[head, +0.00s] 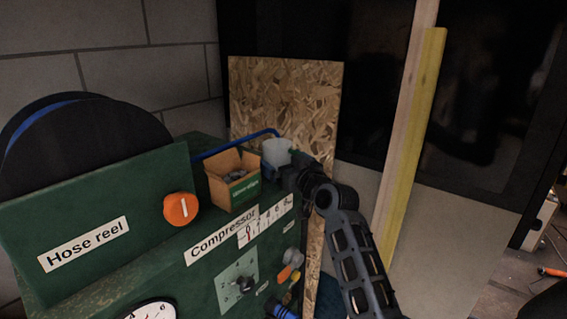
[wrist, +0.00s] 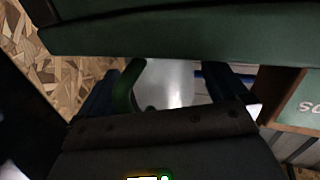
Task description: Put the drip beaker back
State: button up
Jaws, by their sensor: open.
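The drip beaker (head: 277,152), a pale translucent cup, stands upright at the right end of the green compressor's top, beside a cardboard box. My gripper (head: 283,172) is right at the beaker's near right side, and its fingers are partly hidden in the head view. In the wrist view my gripper (wrist: 172,92) is open, and the pale beaker (wrist: 175,78) shows between the two fingers. I cannot tell whether either finger touches it. A dark green curved piece lies by the left finger.
The open cardboard box (head: 232,181) holds small dark parts. A blue hose (head: 235,143) runs behind it. The hose reel (head: 80,140) with an orange knob (head: 180,208) stands left. A chipboard sheet (head: 290,95) and a yellow-edged plank (head: 415,130) lean behind.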

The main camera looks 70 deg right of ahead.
jog(key=shift+r, duration=0.1)
jog(key=b+v, duration=0.2)
jog(key=v, duration=1)
jog(key=shift+r, duration=0.1)
jog(key=s+a+f+n+y, duration=0.1)
jog(key=s+a+f+y, duration=0.1)
jog(key=a+f, duration=0.55)
jog(key=s+a+f+n+y, duration=0.15)
jog(key=a+f, duration=0.25)
jog(key=a, duration=0.7)
jog(key=s+a+n+y, duration=0.4)
jog(key=s+a+y, duration=0.3)
jog(key=s+a, duration=0.8)
jog(key=shift+a+r, duration=0.2)
jog(key=shift+a, duration=0.4)
jog(key=shift+s, duration=0.15)
